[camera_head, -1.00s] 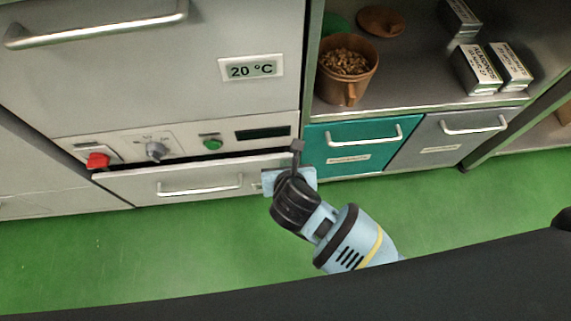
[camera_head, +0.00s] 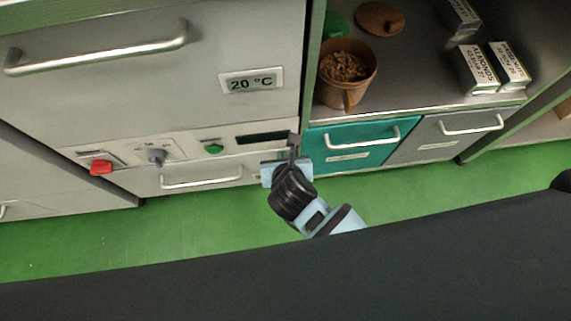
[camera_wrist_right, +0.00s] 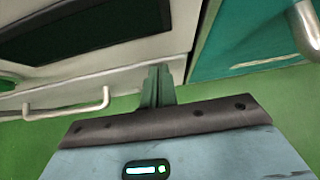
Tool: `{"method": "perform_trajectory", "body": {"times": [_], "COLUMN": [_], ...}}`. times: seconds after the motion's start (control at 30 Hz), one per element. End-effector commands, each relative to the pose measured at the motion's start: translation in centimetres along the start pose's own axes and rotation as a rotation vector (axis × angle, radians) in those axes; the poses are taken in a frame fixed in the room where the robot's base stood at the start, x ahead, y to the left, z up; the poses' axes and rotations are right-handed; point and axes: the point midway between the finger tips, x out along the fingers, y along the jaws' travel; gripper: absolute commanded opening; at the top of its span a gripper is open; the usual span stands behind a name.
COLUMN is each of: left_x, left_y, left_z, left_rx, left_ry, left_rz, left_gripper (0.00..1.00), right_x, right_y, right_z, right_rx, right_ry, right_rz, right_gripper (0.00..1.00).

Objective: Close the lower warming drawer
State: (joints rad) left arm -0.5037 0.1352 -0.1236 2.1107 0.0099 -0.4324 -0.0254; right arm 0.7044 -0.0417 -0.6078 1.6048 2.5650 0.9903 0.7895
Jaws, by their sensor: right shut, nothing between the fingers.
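The lower warming drawer (camera_head: 225,172) is the pale front with a bar handle under the control panel in the head view. Its front sits about flush with the panel, with no dark gap showing above it. Its handle (camera_wrist_right: 68,107) also shows at the left in the right wrist view. My right gripper (camera_head: 293,143) is shut and empty at the drawer's right end. In the right wrist view its fingers (camera_wrist_right: 157,82) are together against or close to the front's right edge; contact cannot be told. My left gripper is not in view.
Above the drawer are a red knob (camera_head: 101,167), a grey dial (camera_head: 157,157) and a green button (camera_head: 213,147). A teal drawer (camera_head: 350,143) and a grey drawer (camera_head: 440,137) are to the right, under a shelf holding a brown pot (camera_head: 345,85) and boxes. Green floor lies in front.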

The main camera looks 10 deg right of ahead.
Motion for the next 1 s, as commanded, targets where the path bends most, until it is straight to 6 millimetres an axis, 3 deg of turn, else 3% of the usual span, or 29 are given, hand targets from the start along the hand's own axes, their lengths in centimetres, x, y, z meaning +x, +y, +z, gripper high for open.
{"method": "perform_trajectory", "body": {"times": [0.03, 0.17, 0.4, 0.6, 1.0], "left_x": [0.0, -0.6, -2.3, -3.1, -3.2], "left_y": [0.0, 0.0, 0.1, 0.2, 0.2], "left_z": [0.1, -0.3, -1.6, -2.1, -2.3], "left_rx": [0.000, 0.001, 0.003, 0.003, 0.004], "left_ry": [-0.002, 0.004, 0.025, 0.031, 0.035], "left_rz": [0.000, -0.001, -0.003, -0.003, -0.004], "left_gripper": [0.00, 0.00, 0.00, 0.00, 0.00], "right_x": [0.2, -1.1, -5.2, -7.5, -8.1], "right_y": [-0.6, -0.5, -0.2, 0.0, 0.0], "right_z": [0.9, 1.0, 0.6, 0.2, 0.0], "right_rx": [-0.001, 0.000, 0.000, 0.001, -0.001], "right_ry": [-0.019, -0.020, -0.012, -0.007, -0.004], "right_rz": [-0.010, -0.009, -0.003, -0.001, 0.000], "right_gripper": [0.00, 0.00, 0.00, 0.00, 0.00]}}
